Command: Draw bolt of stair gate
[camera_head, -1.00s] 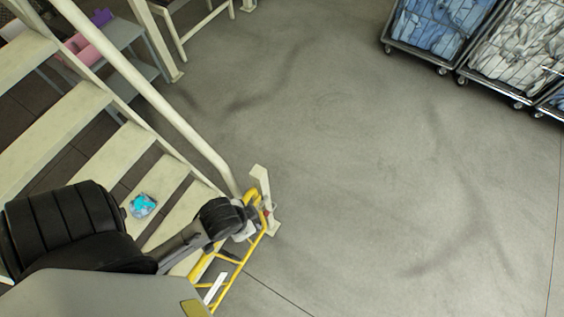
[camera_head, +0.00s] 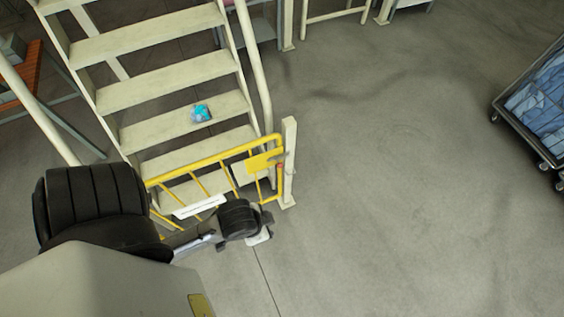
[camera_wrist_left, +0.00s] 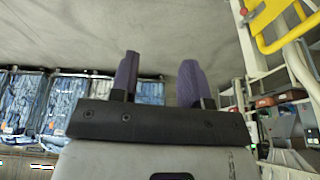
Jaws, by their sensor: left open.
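The yellow stair gate (camera_head: 210,160) stands across the foot of the cream stairs, against a cream post (camera_head: 289,160). A small red part (camera_head: 281,166), perhaps the bolt's knob, shows where the gate meets the post; the bolt's position is not clear. In the left wrist view, part of the yellow gate (camera_wrist_left: 281,42) and a red spot (camera_wrist_left: 251,4) appear at the upper right. My left gripper (camera_wrist_left: 157,78) is open and empty, its purple fingers apart. In the head view, my left wrist is in front of the gate's lower part, and the fingers are hidden. My right gripper is not in view.
A blue item (camera_head: 201,113) lies on a stair tread. Cream handrails (camera_head: 256,75) flank the stairs. A wheeled cage of blue cloth (camera_head: 540,100) stands at the right. The grey floor (camera_head: 390,200) between it and the gate is clear.

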